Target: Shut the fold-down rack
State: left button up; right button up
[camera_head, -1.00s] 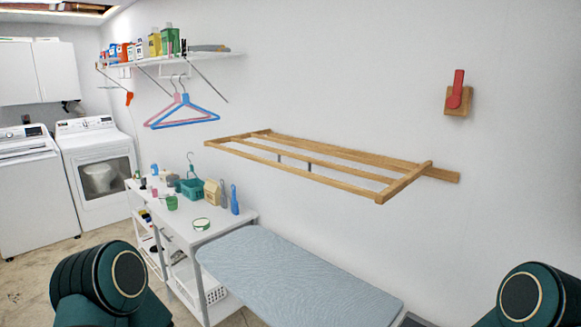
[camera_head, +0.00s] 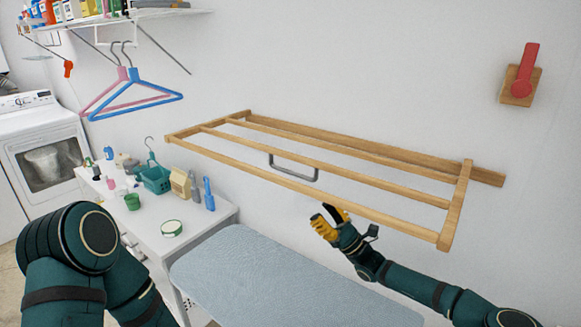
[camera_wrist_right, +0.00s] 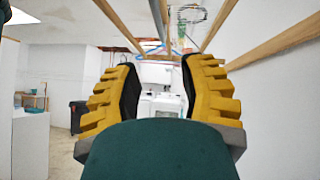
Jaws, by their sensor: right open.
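The wooden fold-down rack (camera_head: 330,180) stands out from the white wall, folded down and roughly level. A grey metal handle (camera_head: 293,172) shows between its bars. My right gripper (camera_head: 328,218) is just below the rack's front bar, right of the handle, open and empty, with yellow finger pads. In the right wrist view its two fingers (camera_wrist_right: 158,95) are spread apart, and the rack's bars (camera_wrist_right: 215,22) pass above them. A gap between gripper and rack is hard to judge. My left arm shows at lower left; its gripper is out of frame.
A blue ironing board (camera_head: 275,280) lies below the rack. A white table (camera_head: 195,220) with bottles and a teal basket (camera_head: 156,178) stands left of it. Pink and blue hangers (camera_head: 133,98) hang at upper left. A red lever (camera_head: 526,70) is on the wall at right.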

aim_at(291, 172)
jog(key=p+x, duration=0.1)
jog(key=x, duration=1.2)
jog(key=shift+a+r, duration=0.1)
jog(key=shift+r, duration=0.35)
grip_shut()
